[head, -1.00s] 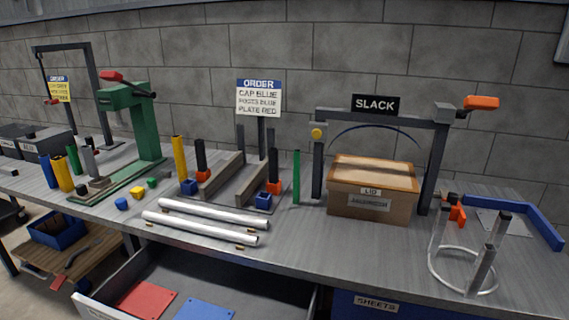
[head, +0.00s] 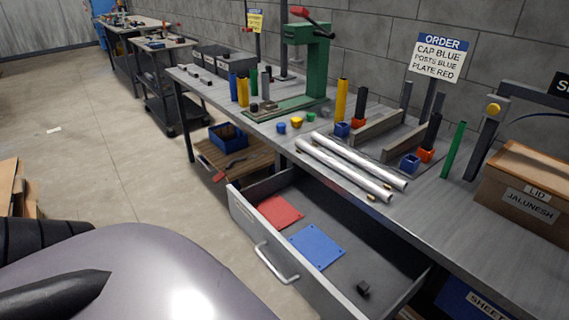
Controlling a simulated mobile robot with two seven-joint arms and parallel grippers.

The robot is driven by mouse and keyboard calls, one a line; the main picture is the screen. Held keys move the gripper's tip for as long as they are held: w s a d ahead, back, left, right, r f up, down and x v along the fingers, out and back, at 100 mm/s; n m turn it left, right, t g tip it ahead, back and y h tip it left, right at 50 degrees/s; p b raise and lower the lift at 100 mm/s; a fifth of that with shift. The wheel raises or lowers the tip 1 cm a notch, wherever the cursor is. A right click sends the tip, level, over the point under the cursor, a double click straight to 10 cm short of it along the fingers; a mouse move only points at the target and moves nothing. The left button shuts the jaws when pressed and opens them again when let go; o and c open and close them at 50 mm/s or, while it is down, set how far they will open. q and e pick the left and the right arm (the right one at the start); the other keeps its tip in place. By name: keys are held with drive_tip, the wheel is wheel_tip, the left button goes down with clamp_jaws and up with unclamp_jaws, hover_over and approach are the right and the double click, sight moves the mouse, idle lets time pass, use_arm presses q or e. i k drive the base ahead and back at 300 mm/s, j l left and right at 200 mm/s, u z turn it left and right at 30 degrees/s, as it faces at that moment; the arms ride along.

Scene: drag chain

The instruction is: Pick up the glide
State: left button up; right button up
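I cannot tell for sure which thing is the glide. A small black block (head: 363,289) lies on the floor of the open grey drawer (head: 262,237), near its right end. A red plate (head: 277,211) and a blue plate (head: 316,246) lie flat in the same drawer. On the bench above, small blue (head: 282,127), yellow (head: 296,122) and green (head: 311,117) pieces sit near the green press (head: 304,65). Neither of my grippers shows; only parts of my own body fill the lower left.
A cardboard box (head: 525,192) is at the right.

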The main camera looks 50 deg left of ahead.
sight(363, 287)
drive_tip(key=l, duration=0.8)
drive_tip(key=l+u, duration=0.1)
drive_tip(key=u, duration=1.1)
drive_tip(key=i+j+u, duration=0.1)
drive_tip(key=u, duration=0.2)
drive_tip(key=i+u, duration=0.35)
